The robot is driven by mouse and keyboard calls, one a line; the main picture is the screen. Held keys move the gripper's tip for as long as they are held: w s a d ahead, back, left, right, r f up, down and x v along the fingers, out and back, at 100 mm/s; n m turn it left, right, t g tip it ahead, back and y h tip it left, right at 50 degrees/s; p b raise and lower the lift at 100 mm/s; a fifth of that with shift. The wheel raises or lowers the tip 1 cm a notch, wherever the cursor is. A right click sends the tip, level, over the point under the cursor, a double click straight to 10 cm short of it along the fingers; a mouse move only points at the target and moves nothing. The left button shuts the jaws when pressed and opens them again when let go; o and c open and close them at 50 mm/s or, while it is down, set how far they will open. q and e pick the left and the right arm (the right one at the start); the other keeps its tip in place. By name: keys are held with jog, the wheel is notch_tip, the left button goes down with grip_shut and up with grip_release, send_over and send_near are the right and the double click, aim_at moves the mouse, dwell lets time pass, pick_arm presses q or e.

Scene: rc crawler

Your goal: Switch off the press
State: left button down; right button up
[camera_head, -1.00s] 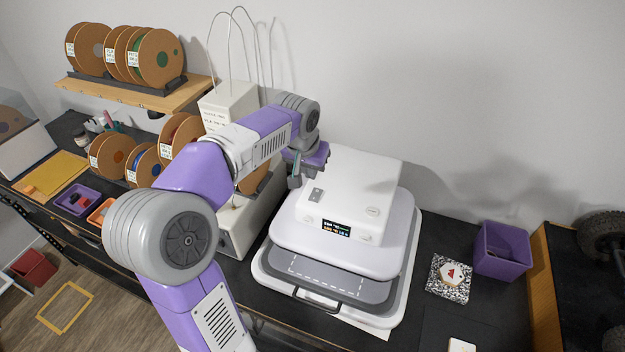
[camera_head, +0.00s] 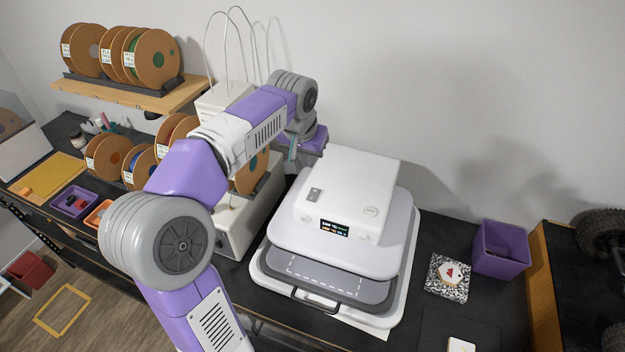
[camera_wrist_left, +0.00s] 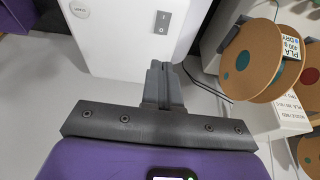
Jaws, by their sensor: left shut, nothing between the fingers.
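The press (camera_head: 352,180) is a white machine on the dark bench, its upper part above a grey plate. Its small display (camera_head: 335,228) is lit with green and orange text. A grey rocker switch (camera_head: 314,195) sits on its top; in the left wrist view the switch (camera_wrist_left: 162,22) shows the marks I and O. I cannot tell which side is pressed in. My left gripper (camera_head: 293,152) is shut and empty, behind and left of the switch, apart from it. Its fingers (camera_wrist_left: 163,83) show in the wrist view. My right gripper is out of view.
Filament spools (camera_wrist_left: 262,60) and a tall white box stand left of the press. A round button (camera_head: 370,211) is also on the press top. A purple bin (camera_head: 501,250) and a speckled coaster (camera_head: 448,278) lie to the right. The wall is close behind.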

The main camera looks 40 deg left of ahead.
aim_at(316, 190)
pick_arm(q)
jog(key=shift+w+a, duration=0.1)
jog(key=shift+w, duration=0.1)
dwell(0.3)
jog(key=x, duration=1.3)
jog(key=shift+s+f+p, duration=0.2)
jog(key=shift+p, duration=0.1)
jog(key=shift+f, duration=0.35)
